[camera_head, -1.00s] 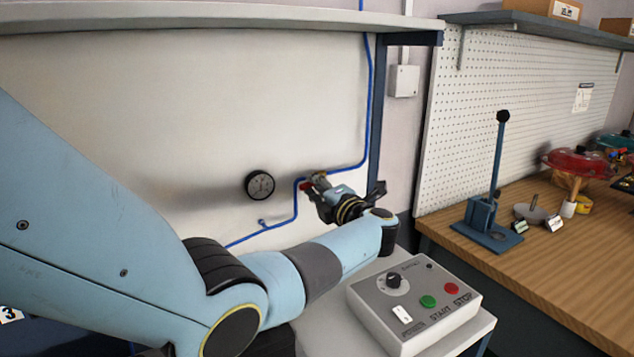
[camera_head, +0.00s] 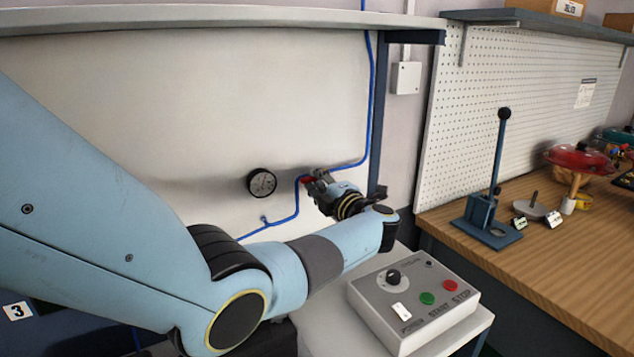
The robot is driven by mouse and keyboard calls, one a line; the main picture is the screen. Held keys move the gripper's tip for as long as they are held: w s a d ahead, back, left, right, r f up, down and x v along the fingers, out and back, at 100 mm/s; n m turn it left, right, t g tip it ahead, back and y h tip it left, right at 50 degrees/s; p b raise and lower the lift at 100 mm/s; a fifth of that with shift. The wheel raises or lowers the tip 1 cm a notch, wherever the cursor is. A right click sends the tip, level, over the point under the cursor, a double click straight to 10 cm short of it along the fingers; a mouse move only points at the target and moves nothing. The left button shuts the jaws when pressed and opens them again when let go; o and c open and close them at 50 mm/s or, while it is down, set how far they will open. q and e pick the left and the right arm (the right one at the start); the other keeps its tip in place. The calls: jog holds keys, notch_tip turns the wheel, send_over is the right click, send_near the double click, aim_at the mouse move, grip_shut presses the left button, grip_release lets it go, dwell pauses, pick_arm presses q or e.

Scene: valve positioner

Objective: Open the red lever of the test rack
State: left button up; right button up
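The red lever (camera_head: 307,180) shows as a small red piece on the blue line of the test rack panel (camera_head: 150,110), just right of the round gauge (camera_head: 262,182). My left gripper (camera_head: 316,178) is at the lever, its fingers pointing up and left toward the panel. The fingers cover most of the valve there. They are too small and overlapped to tell whether they are open or shut, or whether they touch the lever. My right gripper is not in view.
A grey control box (camera_head: 412,300) with a knob and green and red buttons sits on a white stand below my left wrist. At right, a wooden bench (camera_head: 560,265) holds a blue lever press (camera_head: 490,215) and a red valve actuator (camera_head: 577,158).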

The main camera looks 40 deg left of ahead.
pick_arm(q)
jog(key=o, duration=0.4)
jog(key=shift+w, duration=0.1)
jog(key=shift+o, duration=0.3)
jog(key=v, duration=1.2)
jog(key=shift+d, duration=0.2)
